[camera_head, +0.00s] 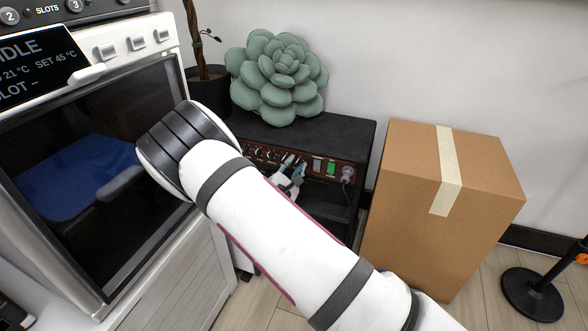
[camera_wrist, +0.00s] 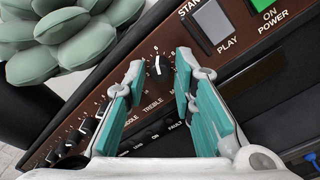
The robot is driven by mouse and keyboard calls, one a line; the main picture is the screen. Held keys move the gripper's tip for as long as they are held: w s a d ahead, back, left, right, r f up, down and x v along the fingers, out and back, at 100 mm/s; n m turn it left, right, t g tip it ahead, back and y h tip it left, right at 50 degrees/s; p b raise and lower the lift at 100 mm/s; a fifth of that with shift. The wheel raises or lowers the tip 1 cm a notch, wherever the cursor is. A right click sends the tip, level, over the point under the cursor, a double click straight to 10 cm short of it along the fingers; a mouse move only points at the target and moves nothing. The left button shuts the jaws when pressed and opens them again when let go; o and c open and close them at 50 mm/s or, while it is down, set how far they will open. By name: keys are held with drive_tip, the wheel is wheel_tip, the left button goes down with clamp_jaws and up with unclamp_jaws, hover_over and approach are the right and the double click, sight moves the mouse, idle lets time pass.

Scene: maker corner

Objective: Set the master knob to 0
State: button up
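A black amplifier (camera_head: 335,132) with a brown control panel stands against the wall. In the wrist view, a dark knob (camera_wrist: 158,67) with a white pointer shows between my fingertips; the pointer aims roughly up in the picture, near a printed 6. Its label is mostly hidden by the right finger, with only a first letter showing beside TREBLE, so it appears to be the master knob. My gripper (camera_wrist: 160,72) is open, with one teal finger on each side of the knob and visible gaps. In the head view, my gripper (camera_head: 289,172) is at the panel, partly behind my arm.
More knobs (camera_wrist: 87,126) run down-left along the panel. A grey PLAY switch (camera_wrist: 214,24) and a green POWER switch (camera_wrist: 267,5) lie right of the fingers. A succulent (camera_head: 278,78) sits on the amplifier. A cardboard box (camera_head: 412,200) stands to the right, an oven (camera_head: 90,180) to the left.

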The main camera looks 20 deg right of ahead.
clamp_jaws()
drive_tip(key=shift+r+n+p, duration=0.1)
drive_tip(key=shift+n+p, duration=0.2)
drive_tip(key=shift+p, duration=0.15)
